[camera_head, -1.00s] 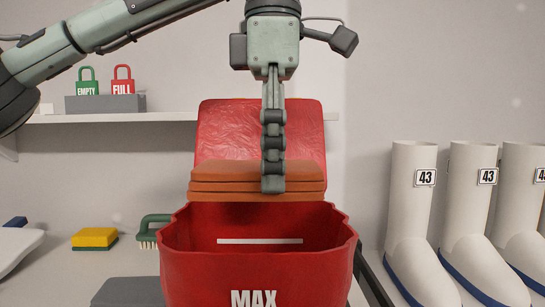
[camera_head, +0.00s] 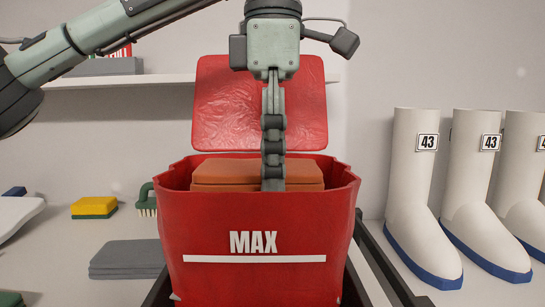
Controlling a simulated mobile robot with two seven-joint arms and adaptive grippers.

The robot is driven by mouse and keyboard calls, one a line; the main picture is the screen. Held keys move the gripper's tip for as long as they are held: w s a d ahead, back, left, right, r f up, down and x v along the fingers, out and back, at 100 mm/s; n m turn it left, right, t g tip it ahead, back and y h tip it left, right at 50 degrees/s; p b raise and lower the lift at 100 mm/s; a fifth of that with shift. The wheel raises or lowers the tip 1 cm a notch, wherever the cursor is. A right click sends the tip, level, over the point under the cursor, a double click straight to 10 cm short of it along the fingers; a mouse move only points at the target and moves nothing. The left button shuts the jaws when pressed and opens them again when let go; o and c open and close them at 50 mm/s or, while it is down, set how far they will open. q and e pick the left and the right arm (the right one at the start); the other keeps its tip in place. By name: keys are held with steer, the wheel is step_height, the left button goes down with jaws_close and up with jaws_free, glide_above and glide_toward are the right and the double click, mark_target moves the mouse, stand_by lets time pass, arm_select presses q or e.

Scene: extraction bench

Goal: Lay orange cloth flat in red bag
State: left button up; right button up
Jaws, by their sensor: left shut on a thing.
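The red bag (camera_head: 254,271) stands in the middle with MAX and a white line on its front. Its mouth is open and its red lid flap (camera_head: 226,104) stands up behind. The orange cloth (camera_head: 224,172) is a folded stack inside the bag's mouth, its top near the rim and its lower part hidden by the front wall. My left gripper (camera_head: 272,184) points straight down and is shut on the cloth at its middle. Whether the cloth touches the bag's bottom is hidden. My right gripper is not in view.
White boots (camera_head: 410,180) with blue soles stand at the right. A yellow-green sponge (camera_head: 94,207), a green brush (camera_head: 147,201) and a folded grey cloth (camera_head: 126,258) lie at the left. A shelf (camera_head: 120,80) runs along the wall.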

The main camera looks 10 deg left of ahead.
arm_select(q)
steer(key=shift+f, duration=0.1)
steer(key=o, duration=1.3)
steer(key=shift+c, duration=0.2)
step_height(320, 180, up, 12)
